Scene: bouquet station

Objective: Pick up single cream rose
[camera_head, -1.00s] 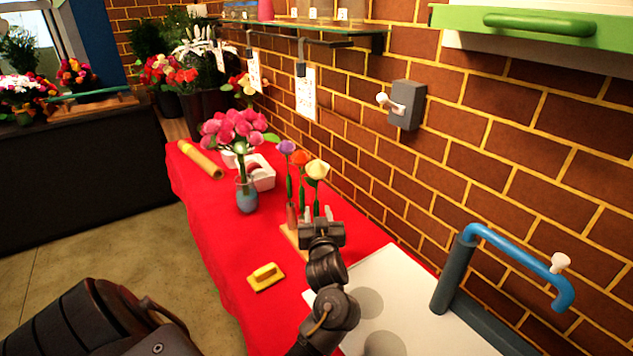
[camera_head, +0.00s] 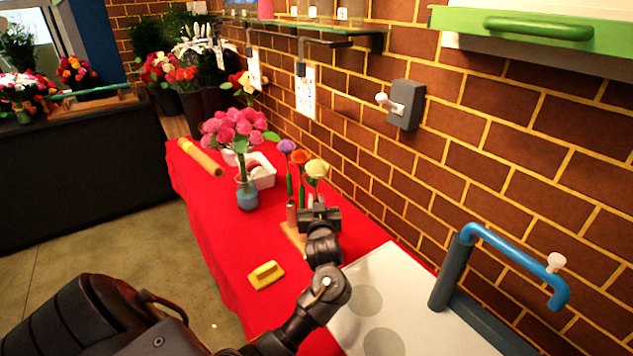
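The cream rose (camera_head: 317,168) stands upright at the right of a short row, with an orange rose (camera_head: 300,158) and a purple rose (camera_head: 286,146) to its left. The row stands over a small wooden base (camera_head: 291,236) on the red table. My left gripper (camera_head: 316,202) is at the lower stem of the cream rose, below the bloom. Its fingertips look close to the stem, but whether they touch or grip it is too small to tell. The gripper hides the stem's lower end. My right gripper is out of view.
A glass vase (camera_head: 247,196) of pink flowers and a white box (camera_head: 264,177) stand behind to the left. A white board (camera_head: 395,290) and a blue-handled fixture (camera_head: 518,253) are at right, beside the brick wall.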

